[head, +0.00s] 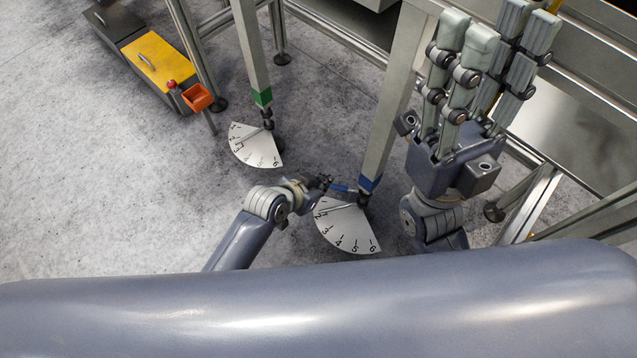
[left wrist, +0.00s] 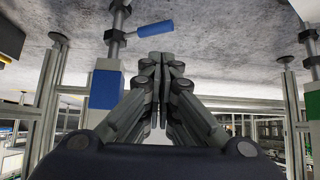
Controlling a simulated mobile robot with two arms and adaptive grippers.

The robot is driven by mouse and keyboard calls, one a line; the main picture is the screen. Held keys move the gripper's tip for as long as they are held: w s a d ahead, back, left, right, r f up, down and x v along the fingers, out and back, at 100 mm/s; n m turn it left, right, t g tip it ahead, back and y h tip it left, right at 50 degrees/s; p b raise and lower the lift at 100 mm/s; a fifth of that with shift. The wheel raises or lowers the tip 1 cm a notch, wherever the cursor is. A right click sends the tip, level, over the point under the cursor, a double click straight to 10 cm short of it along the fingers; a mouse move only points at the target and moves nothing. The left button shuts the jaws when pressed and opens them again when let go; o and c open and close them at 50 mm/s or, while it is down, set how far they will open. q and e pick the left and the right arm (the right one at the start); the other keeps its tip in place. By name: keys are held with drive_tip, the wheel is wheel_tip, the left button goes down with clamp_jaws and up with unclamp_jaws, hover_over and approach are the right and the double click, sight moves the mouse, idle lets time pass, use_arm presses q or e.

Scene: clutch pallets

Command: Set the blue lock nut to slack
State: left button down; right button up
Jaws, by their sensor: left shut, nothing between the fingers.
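The blue lock nut shows its blue handle (head: 342,188) at the foot of the blue-banded leg (head: 370,184). In the left wrist view the blue handle (left wrist: 155,29) sticks out to the right from the dark threaded stem beside the blue band (left wrist: 105,90). My left gripper (head: 322,182) is shut and empty, at the handle's left end in the head view. In the left wrist view its fingertips (left wrist: 160,58) are just below the handle; contact cannot be told. My right gripper (head: 497,45) is raised at the right, fingers up and apart, empty.
A white numbered dial (head: 345,232) lies under the blue leg, its pointer near the low numbers. A green-banded leg (head: 262,97) with another dial (head: 258,150) stands further back. Floor left is clear.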

use_arm(q)
drive_tip(key=shift+v, duration=1.25)
